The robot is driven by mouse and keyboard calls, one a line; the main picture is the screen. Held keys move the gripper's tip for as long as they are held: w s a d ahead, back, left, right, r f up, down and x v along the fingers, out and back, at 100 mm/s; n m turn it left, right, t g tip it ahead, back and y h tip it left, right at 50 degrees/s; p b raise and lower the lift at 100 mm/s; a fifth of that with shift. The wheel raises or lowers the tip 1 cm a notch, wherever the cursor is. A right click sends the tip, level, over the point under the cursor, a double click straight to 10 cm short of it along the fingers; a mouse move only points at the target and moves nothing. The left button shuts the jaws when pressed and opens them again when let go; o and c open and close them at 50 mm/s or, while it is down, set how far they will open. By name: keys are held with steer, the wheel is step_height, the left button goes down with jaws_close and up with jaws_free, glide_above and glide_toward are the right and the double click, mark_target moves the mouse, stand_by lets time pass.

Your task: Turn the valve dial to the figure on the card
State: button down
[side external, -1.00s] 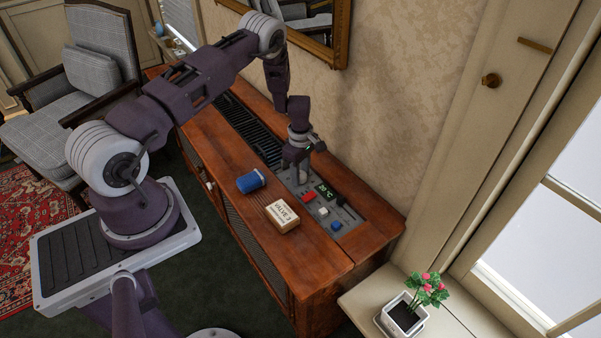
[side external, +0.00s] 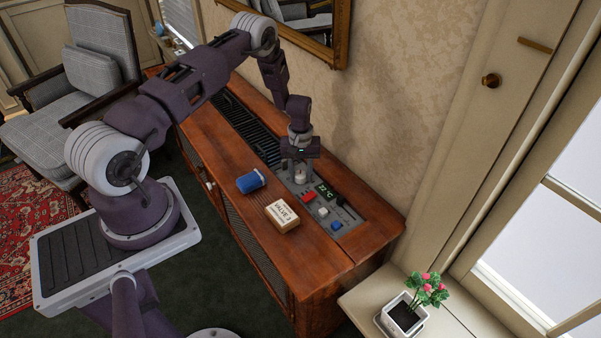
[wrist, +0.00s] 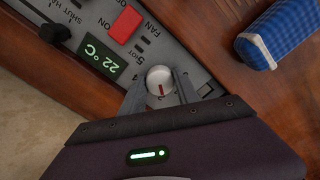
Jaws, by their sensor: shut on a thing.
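The valve dial (wrist: 160,80) is a small pale round knob with a red mark in the wrist view. The mark lies on the side toward my palm. My gripper (side external: 300,167) is over the panel, its two fingers shut on opposite sides of the dial. The fingers also show in the wrist view (wrist: 159,82). The green display (wrist: 101,58) beside the dial reads 22 °C. The card (side external: 282,215) is a cream block on the cabinet top, lettered "VALVE 3"; its smaller line is too small to read.
A red button (wrist: 126,25) marked FAN and a black slider (wrist: 55,33) share the panel. A blue case (side external: 250,181) lies on the wooden cabinet top (side external: 215,160) near the card. The wall is close behind the panel.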

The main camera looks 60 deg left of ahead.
steer(key=m, duration=0.5)
steer(key=shift+m, duration=0.3)
steer(key=m, duration=0.4)
steer(key=shift+m, duration=0.7)
steer(key=c, duration=0.9)
jaws_free()
steer(key=shift+r, duration=0.1)
